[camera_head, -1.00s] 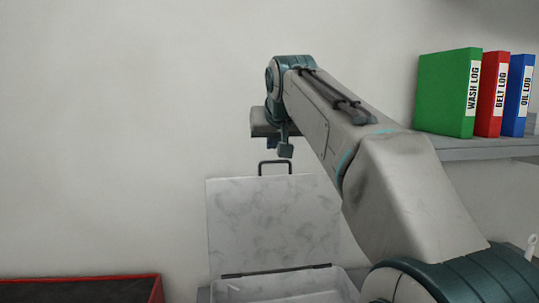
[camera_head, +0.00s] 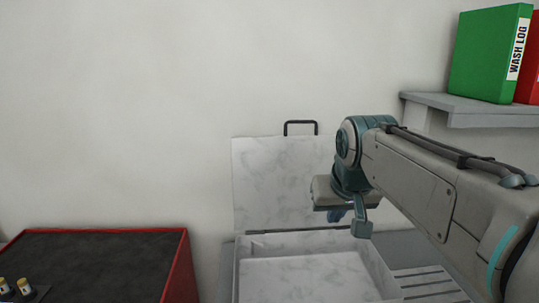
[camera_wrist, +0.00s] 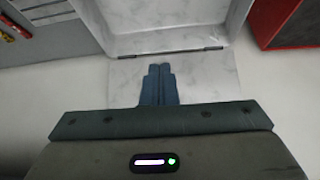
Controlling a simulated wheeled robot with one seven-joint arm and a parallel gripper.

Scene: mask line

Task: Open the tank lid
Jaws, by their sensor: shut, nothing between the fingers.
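The tank lid (camera_head: 268,180) is a pale marbled panel standing upright in the head view, raised from its hinge at the back of the tank. Its dark handle (camera_head: 300,123) is at the top edge. The tank (camera_head: 243,268) below is an open pale basin with a marbled inside. My gripper (camera_head: 336,215) is in front of the lid's lower right part, apart from the handle, and hides some of the lid. In the wrist view my gripper's blue fingers (camera_wrist: 160,70) are together and empty, over the lid (camera_wrist: 210,80). The hinge bar (camera_wrist: 165,52) shows just beyond them.
A red-rimmed dark tray or bench (camera_head: 184,262) is at the left, with small bottles (camera_head: 22,286) at its corner. A grey slotted surface (camera_head: 425,282) is right of the tank. A shelf (camera_head: 480,118) with a green binder (camera_head: 487,52) is at the upper right.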

